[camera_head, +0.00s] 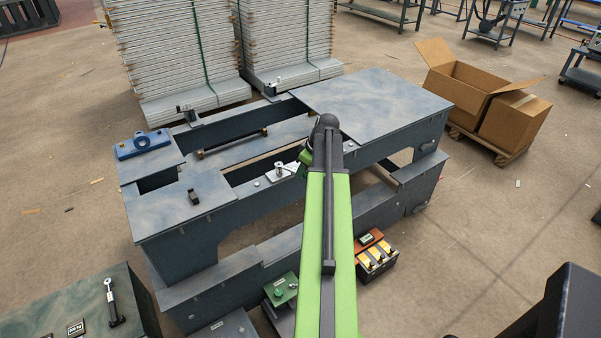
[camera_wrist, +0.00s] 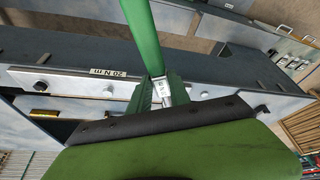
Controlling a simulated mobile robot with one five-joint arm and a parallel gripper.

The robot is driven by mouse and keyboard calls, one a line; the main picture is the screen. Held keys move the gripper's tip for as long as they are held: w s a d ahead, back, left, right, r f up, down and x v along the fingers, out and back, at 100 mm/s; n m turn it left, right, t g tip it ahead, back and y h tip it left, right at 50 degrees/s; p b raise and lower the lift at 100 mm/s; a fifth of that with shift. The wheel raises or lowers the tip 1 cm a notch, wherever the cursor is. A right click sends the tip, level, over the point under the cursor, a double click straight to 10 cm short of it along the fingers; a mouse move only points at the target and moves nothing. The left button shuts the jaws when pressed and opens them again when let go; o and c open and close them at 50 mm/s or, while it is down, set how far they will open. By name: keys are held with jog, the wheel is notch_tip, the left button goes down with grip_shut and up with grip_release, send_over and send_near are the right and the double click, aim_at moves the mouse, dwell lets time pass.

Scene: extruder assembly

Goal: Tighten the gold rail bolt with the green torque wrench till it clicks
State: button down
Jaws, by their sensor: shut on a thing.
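My gripper (camera_wrist: 158,90) is shut on the green torque wrench (camera_wrist: 143,38), whose green shaft runs from between the fingers up out of the wrist view. A small pale label shows between the fingers. In the head view my gripper is mostly hidden behind my arm, above the near rail of the grey machine frame (camera_head: 370,95). The wrench's working end cannot be made out. A gold bolt (camera_wrist: 42,113) shows at left in the wrist view, apart from the fingers. In the head view, gold bolts (camera_head: 263,131) (camera_head: 200,154) sit inside the frame's far rail.
A plate marked 20 N m (camera_wrist: 108,73) lies along the rail beside my fingers. A silver fitting (camera_head: 281,170) stands on the near rail. A blue block (camera_head: 143,145) sits on the frame's left end. Cardboard boxes (camera_head: 515,120) stand right.

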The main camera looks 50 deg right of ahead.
jog(key=shift+w+t+b, duration=0.1)
jog(key=shift+t+b, duration=0.2)
jog(key=shift+r, duration=0.1)
jog(key=c, duration=1.2)
grip_release()
jog(key=shift+o, duration=0.4)
jog(key=p+v, duration=1.5)
jog(key=v, duration=0.2)
jog(key=shift+s, duration=0.3)
